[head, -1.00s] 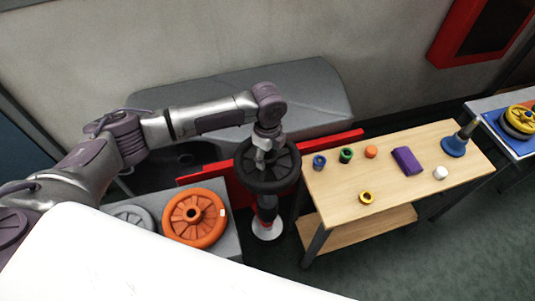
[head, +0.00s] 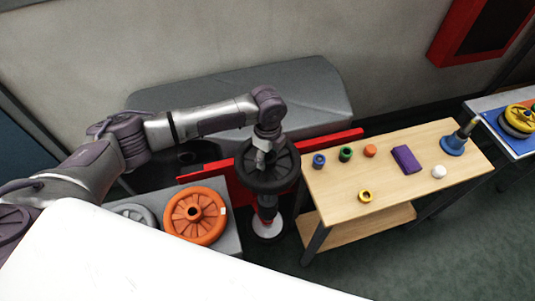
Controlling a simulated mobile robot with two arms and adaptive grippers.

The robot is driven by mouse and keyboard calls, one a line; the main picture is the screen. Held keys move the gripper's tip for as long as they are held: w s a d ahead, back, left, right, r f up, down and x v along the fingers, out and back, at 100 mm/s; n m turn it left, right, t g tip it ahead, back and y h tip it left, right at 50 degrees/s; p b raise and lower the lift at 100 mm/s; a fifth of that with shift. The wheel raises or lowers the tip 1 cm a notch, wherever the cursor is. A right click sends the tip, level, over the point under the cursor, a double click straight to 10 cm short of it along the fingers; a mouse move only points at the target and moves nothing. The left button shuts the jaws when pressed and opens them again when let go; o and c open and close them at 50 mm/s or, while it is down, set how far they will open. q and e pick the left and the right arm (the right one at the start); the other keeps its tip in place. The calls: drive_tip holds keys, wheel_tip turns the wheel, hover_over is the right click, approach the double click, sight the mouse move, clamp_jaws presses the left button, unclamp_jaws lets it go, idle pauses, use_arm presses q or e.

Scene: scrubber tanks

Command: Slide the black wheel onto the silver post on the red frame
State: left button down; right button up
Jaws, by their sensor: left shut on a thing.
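The black wheel (head: 284,178) lies roughly flat in the middle of the head view, in front of the red frame (head: 342,138). My left gripper (head: 262,160) comes down on it from above and is shut on it near its far left side. The silver post is not visible; the wheel and gripper cover that area. I cannot tell whether the wheel is around the post or above it. My right gripper is not in view.
An orange wheel (head: 195,216) and a grey wheel (head: 135,214) lie on a grey stand at left. A wooden table (head: 418,197) at right holds small coloured parts, a purple block (head: 406,159) and a blue-based post (head: 453,145). A grey tank (head: 300,90) stands behind.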

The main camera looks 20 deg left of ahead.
use_arm(q)
drive_tip(key=shift+f, duration=0.1)
idle(0.3)
drive_tip(key=shift+f, duration=0.45)
idle(0.3)
drive_tip(key=shift+f+b, duration=0.5)
drive_tip(key=shift+f, duration=0.35)
drive_tip(key=shift+f+b, duration=0.7)
drive_tip(key=shift+f, duration=0.9)
idle(0.9)
drive_tip(key=shift+f+p, duration=0.5)
drive_tip(key=shift+f, duration=0.25)
idle(2.8)
